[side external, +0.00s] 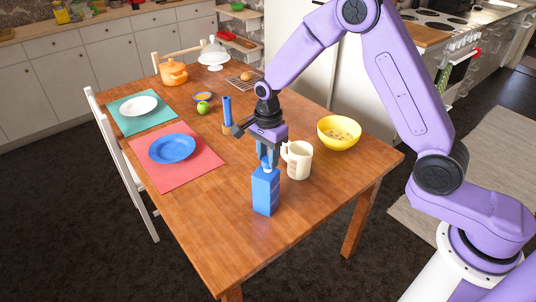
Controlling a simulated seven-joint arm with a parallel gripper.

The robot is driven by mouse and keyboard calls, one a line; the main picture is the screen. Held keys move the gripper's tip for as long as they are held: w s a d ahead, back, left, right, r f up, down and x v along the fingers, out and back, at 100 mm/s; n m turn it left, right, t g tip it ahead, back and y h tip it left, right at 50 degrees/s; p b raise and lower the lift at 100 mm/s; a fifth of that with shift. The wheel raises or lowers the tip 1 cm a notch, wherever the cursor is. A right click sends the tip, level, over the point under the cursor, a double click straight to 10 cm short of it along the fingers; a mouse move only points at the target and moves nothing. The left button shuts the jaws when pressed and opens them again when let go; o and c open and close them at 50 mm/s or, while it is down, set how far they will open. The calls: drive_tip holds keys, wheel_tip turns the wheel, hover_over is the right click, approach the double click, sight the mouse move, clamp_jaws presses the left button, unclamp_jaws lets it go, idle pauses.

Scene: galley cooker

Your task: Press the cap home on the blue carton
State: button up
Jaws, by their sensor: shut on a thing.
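The blue carton (265,193) stands upright on the wooden table near its front edge. My gripper (267,166) points straight down over the carton's top, with its fingers close together. A small whitish piece (267,170), which looks like the cap, shows at the fingertips, right at the carton's top. My gripper is shut on it. The fingers partly hide it, and I cannot tell whether it is fully seated or slightly raised.
A cream mug (299,161) stands close right of the carton, with a yellow bowl (339,133) beyond. A blue plate (172,149) lies on a red mat (188,180) at left. A green apple (203,108) lies farther back. The table's front left is clear.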

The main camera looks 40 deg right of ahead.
drive_tip(key=o, duration=1.6)
drive_tip(key=shift+c, duration=0.2)
drive_tip(key=shift+r, duration=3.5)
clamp_jaws()
drive_tip(key=shift+f, duration=3.25)
